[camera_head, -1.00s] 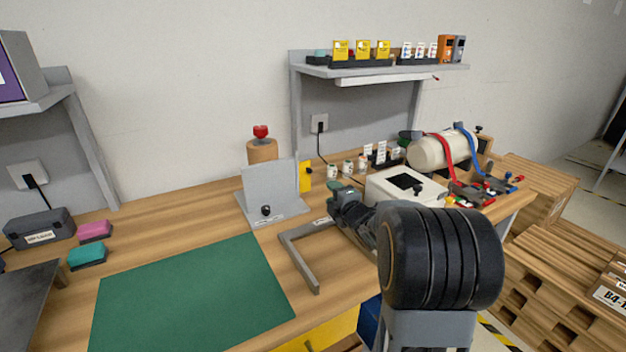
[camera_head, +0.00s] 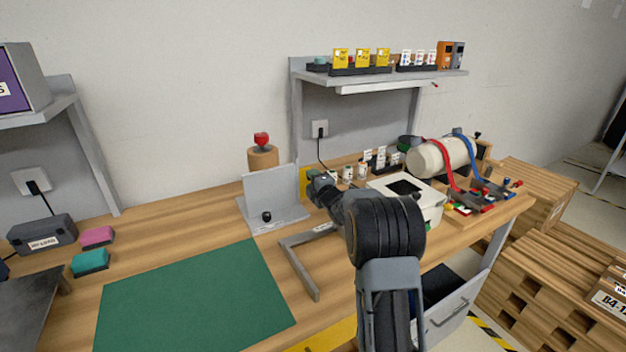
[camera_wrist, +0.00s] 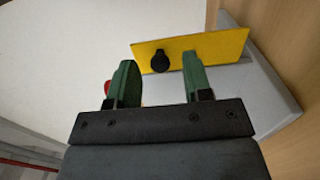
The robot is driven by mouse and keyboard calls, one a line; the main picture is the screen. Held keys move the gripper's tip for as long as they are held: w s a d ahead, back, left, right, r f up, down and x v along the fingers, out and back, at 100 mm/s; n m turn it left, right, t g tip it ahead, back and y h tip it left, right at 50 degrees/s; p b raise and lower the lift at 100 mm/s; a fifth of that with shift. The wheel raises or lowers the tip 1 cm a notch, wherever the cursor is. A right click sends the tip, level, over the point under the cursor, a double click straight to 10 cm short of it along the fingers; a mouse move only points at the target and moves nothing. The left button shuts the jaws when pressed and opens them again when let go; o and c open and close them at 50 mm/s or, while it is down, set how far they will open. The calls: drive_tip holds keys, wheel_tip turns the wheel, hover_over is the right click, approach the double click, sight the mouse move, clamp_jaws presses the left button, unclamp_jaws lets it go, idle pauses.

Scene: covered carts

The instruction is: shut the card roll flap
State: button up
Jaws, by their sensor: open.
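A yellow flap (camera_head: 304,180) stands upright at the right edge of the grey panel (camera_head: 270,187), the only flap-like part I see. In the wrist view the yellow flap (camera_wrist: 218,49) carries a black round knob (camera_wrist: 160,61). A brown card-coloured roll (camera_head: 262,159) with a red knob on top stands behind the panel. My gripper (camera_head: 317,178) is just right of the flap. In the wrist view my gripper (camera_wrist: 160,80) is open, its green fingers either side of the knob in the picture. The right finger overlaps the flap's lower edge; contact cannot be told.
A white box (camera_head: 405,195) and a strapped cream cylinder (camera_head: 432,160) stand right of my gripper. A grey L-shaped bracket (camera_head: 302,265) and green mat (camera_head: 195,300) lie in front. A shelf (camera_head: 385,77) hangs above. The mat is clear.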

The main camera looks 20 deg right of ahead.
drive_tip(key=shift+w, duration=0.3)
clamp_jaws()
idle(0.3)
